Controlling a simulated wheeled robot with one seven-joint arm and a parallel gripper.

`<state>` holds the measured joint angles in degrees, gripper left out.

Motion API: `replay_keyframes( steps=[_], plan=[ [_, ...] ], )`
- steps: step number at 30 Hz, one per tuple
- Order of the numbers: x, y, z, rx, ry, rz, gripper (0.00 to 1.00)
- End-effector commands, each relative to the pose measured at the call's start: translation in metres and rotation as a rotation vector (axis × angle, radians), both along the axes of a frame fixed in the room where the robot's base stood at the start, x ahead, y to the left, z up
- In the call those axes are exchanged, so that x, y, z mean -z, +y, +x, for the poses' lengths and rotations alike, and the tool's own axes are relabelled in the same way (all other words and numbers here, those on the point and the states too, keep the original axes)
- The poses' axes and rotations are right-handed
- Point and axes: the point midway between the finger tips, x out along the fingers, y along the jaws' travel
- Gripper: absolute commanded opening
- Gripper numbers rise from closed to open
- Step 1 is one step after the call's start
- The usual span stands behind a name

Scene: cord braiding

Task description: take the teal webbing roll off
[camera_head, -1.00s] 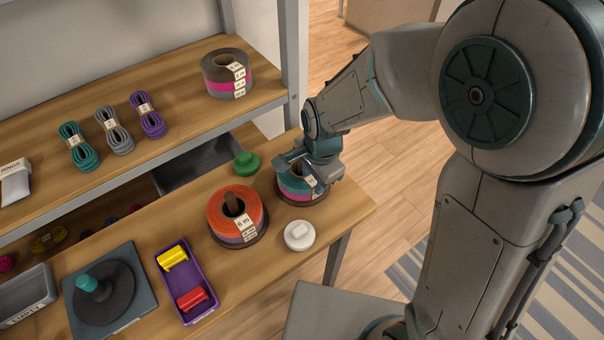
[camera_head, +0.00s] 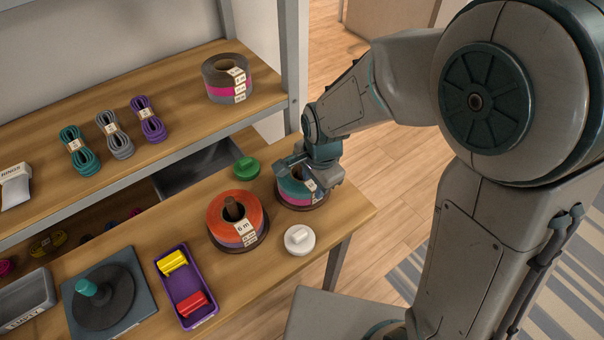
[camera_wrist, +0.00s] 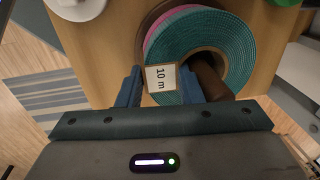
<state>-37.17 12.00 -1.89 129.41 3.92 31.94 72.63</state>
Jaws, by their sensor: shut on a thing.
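The teal webbing roll (camera_head: 291,187) is at the right end of the bench, with a magenta roll (camera_head: 292,199) beneath it on a dark round base. In the wrist view the teal roll (camera_wrist: 222,52) shows a "10 m" label, with magenta at its left edge and a brown post (camera_wrist: 208,78) in its hole. My gripper (camera_head: 308,178) comes down over the roll from above. My gripper (camera_wrist: 160,88) is shut on the teal roll's wall, one finger outside and the other at the hole. The finger tips are partly hidden.
An orange roll (camera_head: 222,210) on a similar post stands to the left. A green knob (camera_head: 246,167) and a white knob (camera_head: 299,240) lie close by. A purple tray (camera_head: 203,318) and a grey plate with a teal-topped post (camera_head: 77,325) are farther left. A shelf post (camera_head: 291,60) rises behind.

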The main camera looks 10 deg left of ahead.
Motion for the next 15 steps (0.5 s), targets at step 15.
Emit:
replay_keyframes(
  steps=[15],
  plan=[
    [-0.0046,0.0,0.0,0.0,0.0,0.0,0.0]
  ],
)
